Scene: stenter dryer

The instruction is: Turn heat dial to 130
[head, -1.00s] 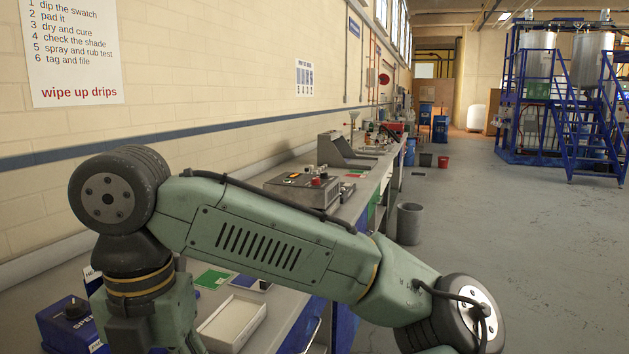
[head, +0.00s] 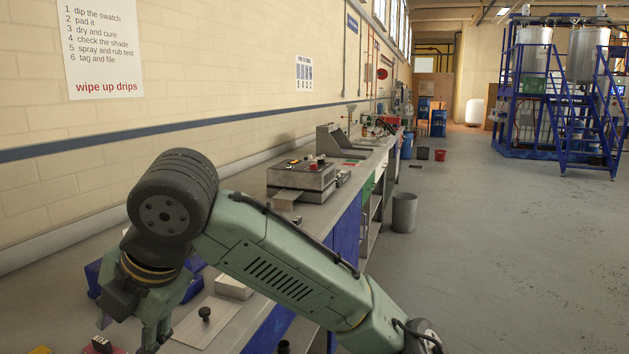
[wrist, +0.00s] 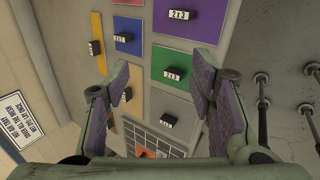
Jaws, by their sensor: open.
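I cannot make out a heat dial marked 130 in either view now. A blue box (head: 190,286) stands on the bench behind my gripper and is partly covered by it; its face and any lettering are hidden. My gripper (head: 128,332) hangs fingers-down over the near left of the bench. In the wrist view its two fingers (wrist: 160,85) are spread apart with nothing between them. Beyond them is a panel of coloured squares (wrist: 179,63) bearing small black blocks with labels such as 2x3.
A grey machine with a red knob (head: 315,162) stands farther along the bench.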

